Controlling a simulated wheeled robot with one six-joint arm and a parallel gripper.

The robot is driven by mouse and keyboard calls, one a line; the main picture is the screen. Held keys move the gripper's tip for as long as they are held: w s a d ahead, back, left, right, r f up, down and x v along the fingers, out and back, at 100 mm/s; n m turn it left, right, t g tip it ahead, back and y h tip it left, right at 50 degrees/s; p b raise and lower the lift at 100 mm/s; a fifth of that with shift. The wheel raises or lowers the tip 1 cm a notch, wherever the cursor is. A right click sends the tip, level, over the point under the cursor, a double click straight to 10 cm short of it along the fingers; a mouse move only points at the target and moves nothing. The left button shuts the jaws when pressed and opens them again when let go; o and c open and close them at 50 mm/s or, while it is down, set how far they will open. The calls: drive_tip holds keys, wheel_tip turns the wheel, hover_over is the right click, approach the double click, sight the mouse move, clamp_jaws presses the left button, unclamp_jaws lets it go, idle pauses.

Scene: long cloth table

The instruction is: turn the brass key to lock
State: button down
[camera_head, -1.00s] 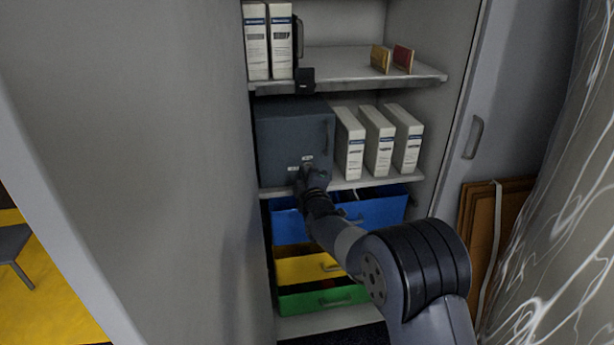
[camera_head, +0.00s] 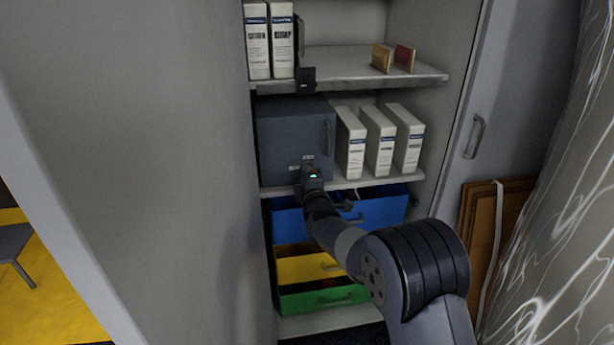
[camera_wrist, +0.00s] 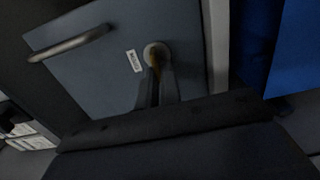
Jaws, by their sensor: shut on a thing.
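A grey-blue box (camera_head: 290,125) with a shut front door stands on the middle shelf. Its door handle (camera_head: 327,138) is at the right. My gripper (camera_head: 307,170) is at the lower part of the door. In the wrist view, my gripper (camera_wrist: 157,82) is shut on the brass key (camera_wrist: 154,62), at a round lock plate (camera_wrist: 157,52). Only a little brass shows; the fingers hide most of the key. A small white label (camera_wrist: 133,61) sits beside the lock, its text too blurred to read.
White binders (camera_head: 378,142) stand right of the box on the same shelf. Below are a blue drawer (camera_head: 385,210), a yellow drawer (camera_head: 300,268) and a green drawer (camera_head: 310,300). The cabinet's side wall (camera_head: 190,150) is close on the left.

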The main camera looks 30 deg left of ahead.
drive_tip(key=c, duration=1.6)
unclamp_jaws()
drive_tip(key=v, duration=1)
drive_tip(key=shift+s+d, duration=0.25)
drive_tip(key=shift+s, duration=0.05)
drive_tip(key=x, duration=1)
drive_tip(key=shift+w+a, duration=0.25)
drive_tip(key=shift+w, duration=0.05)
